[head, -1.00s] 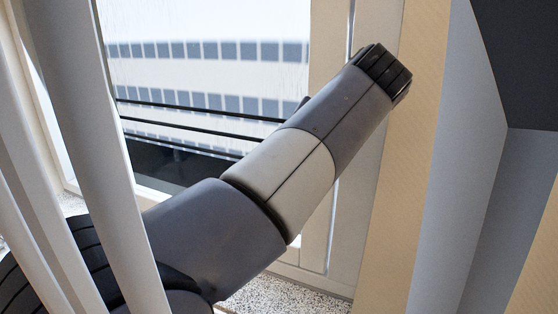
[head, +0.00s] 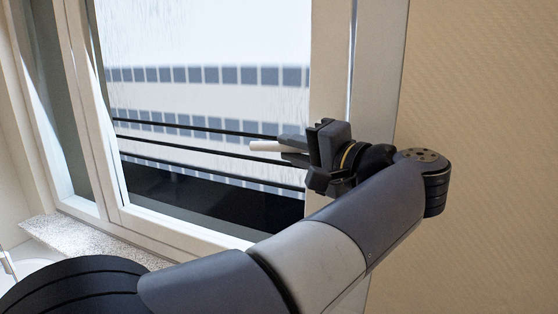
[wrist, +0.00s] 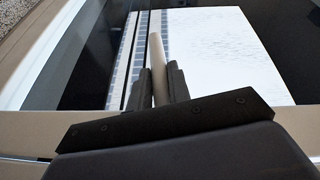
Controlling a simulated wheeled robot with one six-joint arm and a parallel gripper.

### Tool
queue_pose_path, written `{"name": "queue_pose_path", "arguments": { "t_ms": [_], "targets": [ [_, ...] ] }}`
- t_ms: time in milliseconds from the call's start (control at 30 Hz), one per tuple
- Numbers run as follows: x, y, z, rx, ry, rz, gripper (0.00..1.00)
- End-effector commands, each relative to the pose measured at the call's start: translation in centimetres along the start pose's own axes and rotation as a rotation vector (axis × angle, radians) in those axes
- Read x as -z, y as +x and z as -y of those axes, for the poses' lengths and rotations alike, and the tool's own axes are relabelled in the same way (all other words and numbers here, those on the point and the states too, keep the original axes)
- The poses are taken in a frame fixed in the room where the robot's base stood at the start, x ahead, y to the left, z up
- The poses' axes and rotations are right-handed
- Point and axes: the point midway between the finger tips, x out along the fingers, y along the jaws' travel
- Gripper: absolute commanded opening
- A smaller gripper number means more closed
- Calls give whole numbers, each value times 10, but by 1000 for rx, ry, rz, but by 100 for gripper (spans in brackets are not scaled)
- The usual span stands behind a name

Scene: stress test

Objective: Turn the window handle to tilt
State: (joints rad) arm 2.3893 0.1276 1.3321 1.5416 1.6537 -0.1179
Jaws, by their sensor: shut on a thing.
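The window handle (head: 266,146) is a pale, slim lever that sticks out to the left, roughly level, in the head view. My gripper (head: 288,150) is at the window's right frame member, its fingers on either side of the lever. In the wrist view the handle (wrist: 157,62) runs between the two dark fingers of my gripper (wrist: 159,78), and its free end reaches past the fingertips. My gripper is shut on it. The handle's base is hidden behind the gripper. The window sash (head: 170,232) looks closed against its frame.
A speckled stone sill (head: 85,240) runs below the window. A plain beige wall (head: 490,160) stands close to the right of my arm. Dark rails (head: 200,135) and a building show outside through the glass.

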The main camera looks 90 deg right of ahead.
Motion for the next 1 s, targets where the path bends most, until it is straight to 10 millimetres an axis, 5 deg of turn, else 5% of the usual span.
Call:
{"name": "queue_pose_path", "arguments": {
  "t_ms": [833, 867, 1000],
  "targets": [
    [1, 0, 7, 121, 45, -26, 0],
    [1, 0, 7, 121, 45, -26, 21],
    [1, 0, 7, 119, 46, -25, 32]
  ]
}}
